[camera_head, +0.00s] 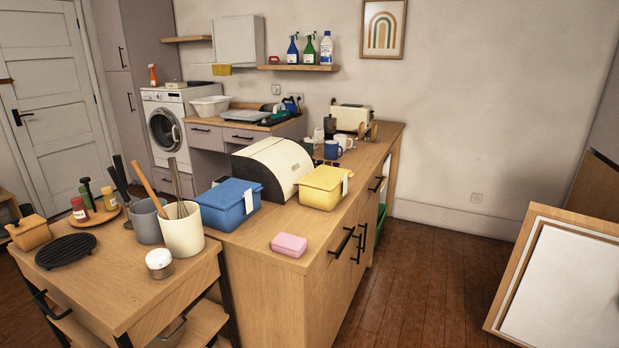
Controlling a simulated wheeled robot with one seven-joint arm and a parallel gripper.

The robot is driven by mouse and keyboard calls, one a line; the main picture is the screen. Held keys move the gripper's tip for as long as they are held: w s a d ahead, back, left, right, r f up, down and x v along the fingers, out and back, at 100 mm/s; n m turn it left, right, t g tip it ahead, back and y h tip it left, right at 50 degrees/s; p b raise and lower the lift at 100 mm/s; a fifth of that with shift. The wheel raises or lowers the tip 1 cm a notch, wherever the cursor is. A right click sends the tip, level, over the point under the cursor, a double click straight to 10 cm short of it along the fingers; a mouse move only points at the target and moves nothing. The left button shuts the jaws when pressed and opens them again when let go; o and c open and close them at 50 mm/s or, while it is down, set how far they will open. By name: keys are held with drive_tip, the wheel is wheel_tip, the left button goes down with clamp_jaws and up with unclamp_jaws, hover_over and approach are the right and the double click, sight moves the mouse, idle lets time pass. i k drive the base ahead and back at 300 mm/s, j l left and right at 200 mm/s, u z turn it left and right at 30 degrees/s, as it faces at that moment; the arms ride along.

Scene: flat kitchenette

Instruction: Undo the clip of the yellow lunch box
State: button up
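The yellow lunch box (321,188) stands on the wooden counter, in front of the bread bin and near the counter's right edge. Its lid is on. A pale clip (345,184) shows on its right side; it is too small to tell whether it is fastened. A blue lunch box (228,205) with a similar pale clip (249,201) stands to the left of the yellow one. My gripper does not show in this view.
A pink box (289,245) lies on the counter in front of the lunch boxes. A cream bread bin (273,167) stands behind them. A trolley (110,285) with utensil pots stands at left. The floor (440,270) right of the counter is clear; a framed board (565,285) leans farther right.

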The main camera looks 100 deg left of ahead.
sight(310, 196)
drive_tip(key=u, duration=0.4)
drive_tip(key=i+u, duration=0.1)
drive_tip(key=u, duration=0.3)
drive_tip(key=i+u, duration=0.1)
drive_tip(key=u, duration=0.75)
drive_tip(key=i+u, duration=0.1)
drive_tip(key=u, duration=0.3)
drive_tip(key=i+l+u, duration=0.2)
drive_tip(key=u, duration=0.15)
drive_tip(key=i+l+u, duration=0.1)
drive_tip(key=l+u, duration=0.2)
drive_tip(key=i+l+u, duration=0.1)
drive_tip(key=l+u, duration=0.7)
drive_tip(key=l, duration=1.5)
drive_tip(key=k, duration=0.8)
